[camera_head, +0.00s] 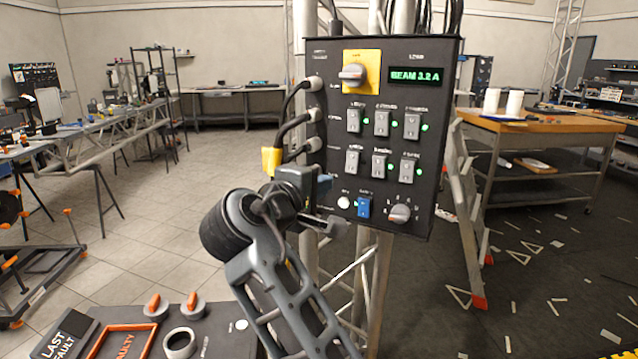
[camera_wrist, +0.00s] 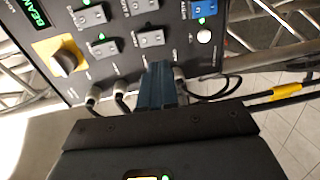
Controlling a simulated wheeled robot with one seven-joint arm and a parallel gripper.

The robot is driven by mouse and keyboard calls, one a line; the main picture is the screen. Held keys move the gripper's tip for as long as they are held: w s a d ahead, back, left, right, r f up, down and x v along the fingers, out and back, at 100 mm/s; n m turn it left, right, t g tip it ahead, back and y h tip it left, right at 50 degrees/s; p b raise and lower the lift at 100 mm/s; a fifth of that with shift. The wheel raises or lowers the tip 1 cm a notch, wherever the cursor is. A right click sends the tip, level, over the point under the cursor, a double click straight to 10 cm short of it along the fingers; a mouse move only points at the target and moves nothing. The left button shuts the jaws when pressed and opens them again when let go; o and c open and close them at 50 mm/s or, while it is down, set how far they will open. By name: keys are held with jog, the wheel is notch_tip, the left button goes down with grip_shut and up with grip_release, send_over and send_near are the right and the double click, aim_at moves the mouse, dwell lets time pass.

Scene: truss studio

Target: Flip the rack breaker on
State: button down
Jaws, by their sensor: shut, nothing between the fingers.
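The black breaker panel (camera_head: 440,110) hangs on a truss and faces me. It carries two rows of grey rocker switches; the upper row (camera_head: 382,123) has green lights, and green lights also show in the lower row (camera_head: 380,165). The labels are too blurred to tell which one is the rack breaker. Some switches also show in the wrist view (camera_wrist: 149,38).
The panel also has a rotary switch (camera_head: 352,74) on a yellow plate, a "BEAM 3.2 A" display (camera_head: 415,75), a blue rocker (camera_head: 364,207) and a knob (camera_head: 400,213). Cables (camera_head: 290,125) plug into its left side. A ladder (camera_head: 466,220) stands at right.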

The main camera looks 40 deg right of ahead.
aim_at(350, 170)
jog(key=p+x, duration=0.1)
jog(key=x, duration=0.9)
jog(key=shift+w+d+p, duration=0.1)
jog(key=shift+d+p, duration=0.2)
jog(key=shift+d, duration=0.2)
